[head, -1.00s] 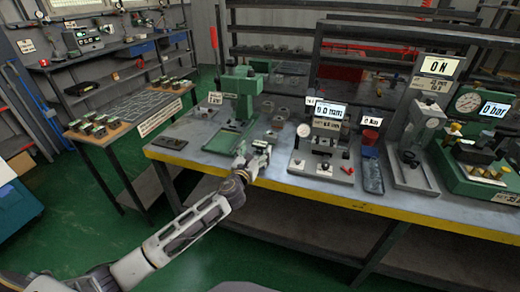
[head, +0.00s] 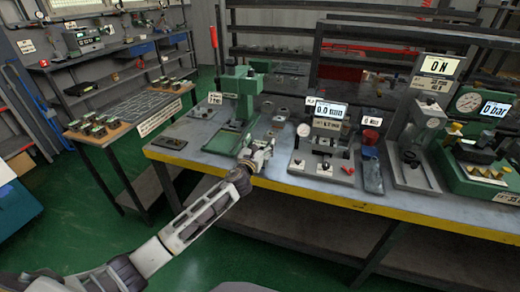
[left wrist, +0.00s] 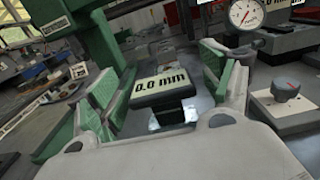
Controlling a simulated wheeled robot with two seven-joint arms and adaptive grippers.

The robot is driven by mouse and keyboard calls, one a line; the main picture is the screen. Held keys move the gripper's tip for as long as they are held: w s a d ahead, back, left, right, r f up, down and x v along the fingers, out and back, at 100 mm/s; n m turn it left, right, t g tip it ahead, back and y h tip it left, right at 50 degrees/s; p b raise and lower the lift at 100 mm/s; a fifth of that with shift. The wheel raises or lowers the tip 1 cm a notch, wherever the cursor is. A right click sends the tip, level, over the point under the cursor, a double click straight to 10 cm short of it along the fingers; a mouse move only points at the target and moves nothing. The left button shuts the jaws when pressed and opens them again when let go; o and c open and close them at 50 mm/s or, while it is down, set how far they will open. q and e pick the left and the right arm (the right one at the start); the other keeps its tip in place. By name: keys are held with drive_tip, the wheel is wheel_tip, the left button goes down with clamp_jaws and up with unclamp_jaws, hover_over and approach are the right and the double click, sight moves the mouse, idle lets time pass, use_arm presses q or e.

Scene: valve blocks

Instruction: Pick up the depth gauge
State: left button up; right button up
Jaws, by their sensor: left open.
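The depth gauge (left wrist: 166,88), a dark block with a pale "0.0 mm" display and a shiny metal foot, stands on the bench in the left wrist view. My left gripper (left wrist: 160,80) is open, with one green-padded finger on each side of the gauge. I cannot tell whether the pads touch it. In the head view my left gripper (head: 260,150) is over the front of the bench, right of the green press, and covers most or all of the gauge. My right gripper is not in view.
The green press (head: 243,92) stands left of the gripper on the workbench (head: 215,160). A grey dial station (head: 320,150) with its own display stands close on the right. Small round parts (head: 278,121) lie behind.

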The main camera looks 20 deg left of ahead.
sight(260, 143)
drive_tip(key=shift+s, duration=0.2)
use_arm(q)
drive_tip(key=c, duration=1.3)
drive_tip(key=shift+r, duration=0.1)
drive_tip(key=shift+r, duration=0.5)
wheel_tip(260, 143, up, 8)
drive_tip(key=p, duration=0.2)
drive_tip(key=shift+r+p, duration=0.2)
drive_tip(key=shift+p, duration=0.2)
drive_tip(key=shift+r, duration=0.25)
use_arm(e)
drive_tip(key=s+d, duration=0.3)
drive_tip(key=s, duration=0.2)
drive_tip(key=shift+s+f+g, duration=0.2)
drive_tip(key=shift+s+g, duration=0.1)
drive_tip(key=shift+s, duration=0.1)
